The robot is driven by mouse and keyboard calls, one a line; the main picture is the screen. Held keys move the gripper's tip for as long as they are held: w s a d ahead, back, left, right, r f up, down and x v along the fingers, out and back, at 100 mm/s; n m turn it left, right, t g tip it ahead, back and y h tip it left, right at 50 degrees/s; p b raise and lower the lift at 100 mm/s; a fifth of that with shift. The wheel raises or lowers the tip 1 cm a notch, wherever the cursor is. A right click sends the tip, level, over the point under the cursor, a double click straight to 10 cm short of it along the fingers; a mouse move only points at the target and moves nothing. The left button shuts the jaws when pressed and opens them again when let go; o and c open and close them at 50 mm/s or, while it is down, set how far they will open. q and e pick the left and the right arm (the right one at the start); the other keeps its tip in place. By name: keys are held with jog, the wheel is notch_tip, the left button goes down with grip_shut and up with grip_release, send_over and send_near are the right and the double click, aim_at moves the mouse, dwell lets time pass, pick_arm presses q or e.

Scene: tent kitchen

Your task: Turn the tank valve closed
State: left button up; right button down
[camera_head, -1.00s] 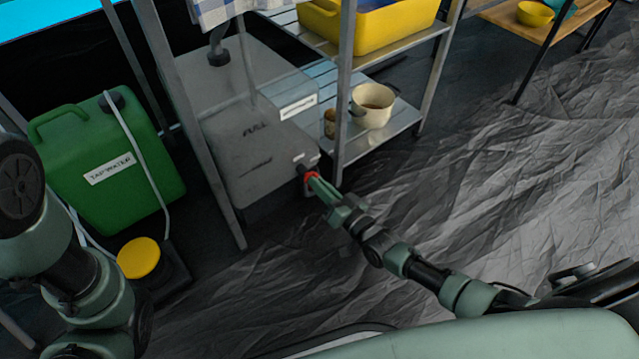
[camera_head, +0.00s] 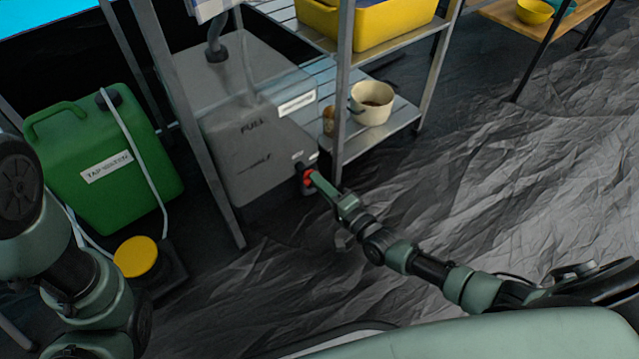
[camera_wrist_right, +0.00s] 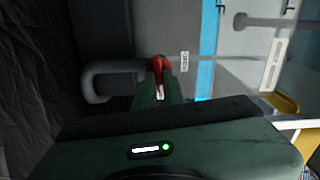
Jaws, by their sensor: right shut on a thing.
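The fingers hide part of the handle. My left arm shows at the left edge, but its gripper is out of view.
A green tap water canister (camera_head: 105,165) and a yellow-topped pedal (camera_head: 137,257) are left of the tank. A metal shelf post (camera_head: 343,95) rises close to the valve. A cream pot (camera_head: 371,103) sits on the lower shelf. Crumpled dark floor sheeting (camera_head: 500,190) is clear at right.

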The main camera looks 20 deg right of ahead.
jog(key=shift+s+f+m, duration=0.1)
jog(key=shift+f+m, duration=0.05)
jog(key=shift+m, duration=0.65)
jog(key=c, duration=1.5)
grip_release()
jog(key=p+v, duration=0.3)
jog(key=v, duration=0.4)
jog(key=shift+s+d, duration=0.15)
jog(key=shift+s, duration=0.2)
